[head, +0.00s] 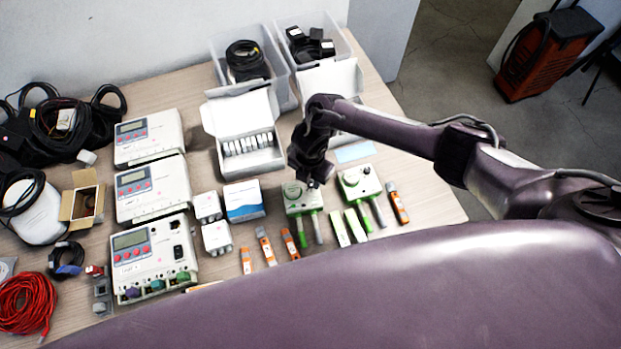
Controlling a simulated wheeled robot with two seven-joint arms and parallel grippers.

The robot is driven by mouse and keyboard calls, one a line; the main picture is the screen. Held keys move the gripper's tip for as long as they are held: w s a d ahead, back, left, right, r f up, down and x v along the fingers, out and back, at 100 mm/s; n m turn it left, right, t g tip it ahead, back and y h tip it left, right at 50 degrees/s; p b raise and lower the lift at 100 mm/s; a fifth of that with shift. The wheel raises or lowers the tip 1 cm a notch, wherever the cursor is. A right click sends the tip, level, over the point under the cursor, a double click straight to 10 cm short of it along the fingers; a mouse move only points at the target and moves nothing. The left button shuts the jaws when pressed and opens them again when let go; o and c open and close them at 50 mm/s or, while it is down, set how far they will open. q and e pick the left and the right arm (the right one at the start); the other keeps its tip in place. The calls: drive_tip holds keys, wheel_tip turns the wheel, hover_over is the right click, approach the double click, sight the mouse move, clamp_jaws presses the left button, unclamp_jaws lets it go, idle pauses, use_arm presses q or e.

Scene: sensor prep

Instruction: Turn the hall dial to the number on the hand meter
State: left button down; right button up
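Two green and white boxes with round knobs and probe-like legs stand on the table; I cannot tell which one bears the hall dial. My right gripper (312,182) points down over the left green box (299,200), at or just above its top, partly hiding it. The fingers are too small and dark to tell open from shut, or whether they touch the knob. The other green box (357,183) stands to the right, clear of the gripper. Several orange and grey handheld devices lie nearby, one at the right (397,203); no number is readable. My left gripper is out of view.
Three white meters with grey screens, one in front (151,255), stand at left. An open white carton (241,130) and clear bins (247,62) are behind. Red cable (27,303) lies front left. My own purple body covers the table's front.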

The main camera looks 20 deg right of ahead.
sight(311, 183)
wheel_tip(311, 183, up, 7)
drive_tip(key=shift+f, duration=0.1)
idle(0.7)
